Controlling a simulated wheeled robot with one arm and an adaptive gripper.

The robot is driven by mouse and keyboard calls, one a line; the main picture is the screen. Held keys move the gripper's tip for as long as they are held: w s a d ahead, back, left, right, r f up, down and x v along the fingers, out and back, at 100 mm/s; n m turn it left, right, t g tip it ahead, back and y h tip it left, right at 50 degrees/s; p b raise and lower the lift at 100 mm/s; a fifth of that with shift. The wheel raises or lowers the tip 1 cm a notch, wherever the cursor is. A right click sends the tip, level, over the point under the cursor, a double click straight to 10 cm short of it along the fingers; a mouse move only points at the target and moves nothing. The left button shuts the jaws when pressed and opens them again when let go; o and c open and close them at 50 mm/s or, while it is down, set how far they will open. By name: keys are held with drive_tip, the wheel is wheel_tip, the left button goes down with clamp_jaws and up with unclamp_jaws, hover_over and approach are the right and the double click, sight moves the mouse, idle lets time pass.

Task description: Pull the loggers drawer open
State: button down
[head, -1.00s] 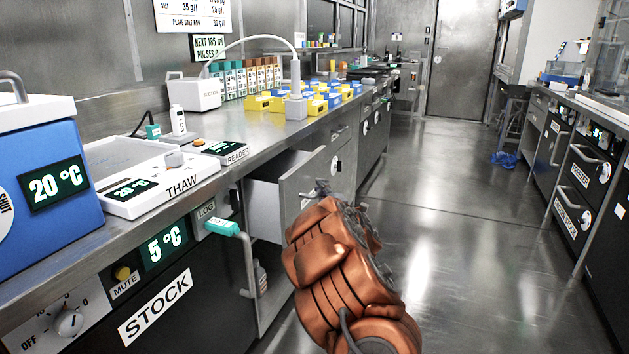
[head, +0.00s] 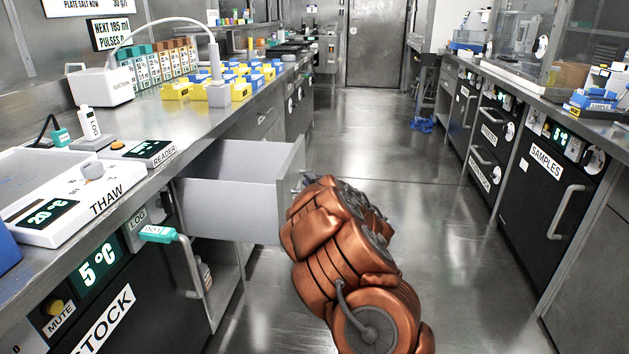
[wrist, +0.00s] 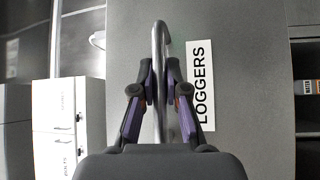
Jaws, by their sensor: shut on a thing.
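The loggers drawer (head: 232,207) stands pulled out from under the left bench in the head view, its grey side and front panel showing and its inside partly visible. In the wrist view its front (wrist: 230,60) carries a label (wrist: 201,86) reading LOGGERS. A metal bar handle (wrist: 159,45) runs across that front. My gripper (wrist: 159,95) is shut on the handle, with one finger on each side of it. In the head view my gripper (head: 308,184) is at the drawer front, and my copper arm hides much of it.
The STOCK fridge door (head: 100,318) with its bar handle is left of the drawer. Yellow and blue boxes (head: 210,90) stand on the bench above. The aisle floor (head: 390,180) is clear to the right, up to the SAMPLES cabinet (head: 548,160).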

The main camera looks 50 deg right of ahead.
drive_tip(key=c, duration=1.2)
unclamp_jaws()
drive_tip(key=shift+s, duration=0.1)
drive_tip(key=shift+v, duration=5.85)
